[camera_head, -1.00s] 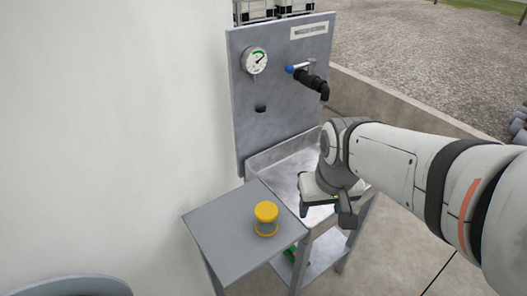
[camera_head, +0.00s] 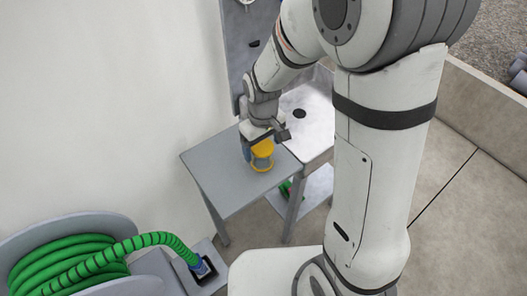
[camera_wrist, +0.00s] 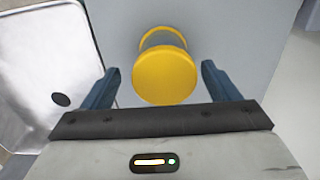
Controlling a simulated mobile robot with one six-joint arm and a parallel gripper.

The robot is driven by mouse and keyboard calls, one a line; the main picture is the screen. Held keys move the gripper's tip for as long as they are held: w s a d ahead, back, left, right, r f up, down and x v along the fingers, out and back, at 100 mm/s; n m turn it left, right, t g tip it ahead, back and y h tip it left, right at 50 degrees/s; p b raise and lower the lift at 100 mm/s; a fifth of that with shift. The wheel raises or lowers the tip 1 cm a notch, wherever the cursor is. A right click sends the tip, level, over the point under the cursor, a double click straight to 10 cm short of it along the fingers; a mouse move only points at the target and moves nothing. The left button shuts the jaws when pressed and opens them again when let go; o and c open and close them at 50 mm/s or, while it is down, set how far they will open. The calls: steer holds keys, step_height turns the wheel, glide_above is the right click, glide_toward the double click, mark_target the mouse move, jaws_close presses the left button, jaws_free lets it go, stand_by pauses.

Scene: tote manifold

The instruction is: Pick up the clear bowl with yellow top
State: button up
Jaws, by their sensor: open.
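The clear bowl with yellow top (camera_head: 262,152) stands on the grey side table (camera_head: 222,187). In the wrist view the bowl's round yellow lid (camera_wrist: 165,76) faces the camera, and a yellow ring shows beyond it. My gripper (camera_wrist: 160,80) is open, with one blue finger on each side of the lid and visible gaps between. In the head view my gripper (camera_head: 250,148) is right beside the bowl, at its upper left. It hides part of the bowl's side. I cannot tell whether a finger touches it.
A metal sink basin (camera_head: 312,112) with a drain adjoins the table; it also shows in the wrist view (camera_wrist: 40,70). A green hose reel (camera_head: 70,262) stands at lower left. A white wall (camera_head: 110,100) is on the left. The table top around the bowl is clear.

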step_height(320, 180, down, 4)
steer(key=shift+s+a+r, duration=0.1)
steer(key=shift+c, duration=0.5)
steer(key=c, duration=1)
